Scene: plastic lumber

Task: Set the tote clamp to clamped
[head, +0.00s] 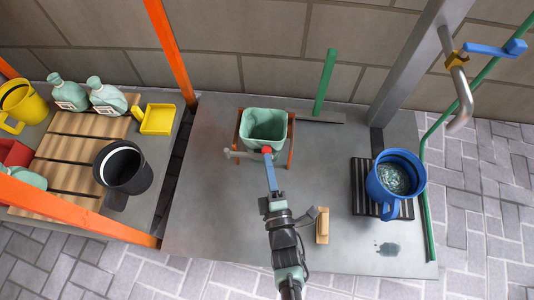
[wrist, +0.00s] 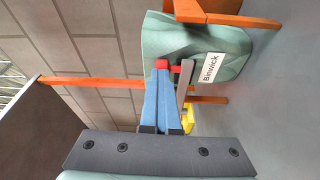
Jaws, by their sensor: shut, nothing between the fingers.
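The pale green tote (head: 263,125) sits in an orange frame at the back middle of the grey table. In the wrist view the tote (wrist: 185,45) carries a white "Binwick" label. The clamp's grey lever (head: 241,154) runs along the tote's front, and the wrist view shows a grey bar (wrist: 184,82) with a red piece beside it. My gripper (head: 268,158) has blue fingers, shut and empty, reaching the tote's front. In the wrist view my gripper (wrist: 162,72) ends at the red part. I cannot tell whether they touch. The clamp's exact setting is unclear.
A blue mug-like bucket (head: 396,180) stands on a black slatted mat at right. A wooden block (head: 322,226) lies right of my arm. A green post (head: 326,80) stands behind. An orange-framed bench at left holds bottles, a black jug (head: 123,168) and a yellow tray (head: 157,119).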

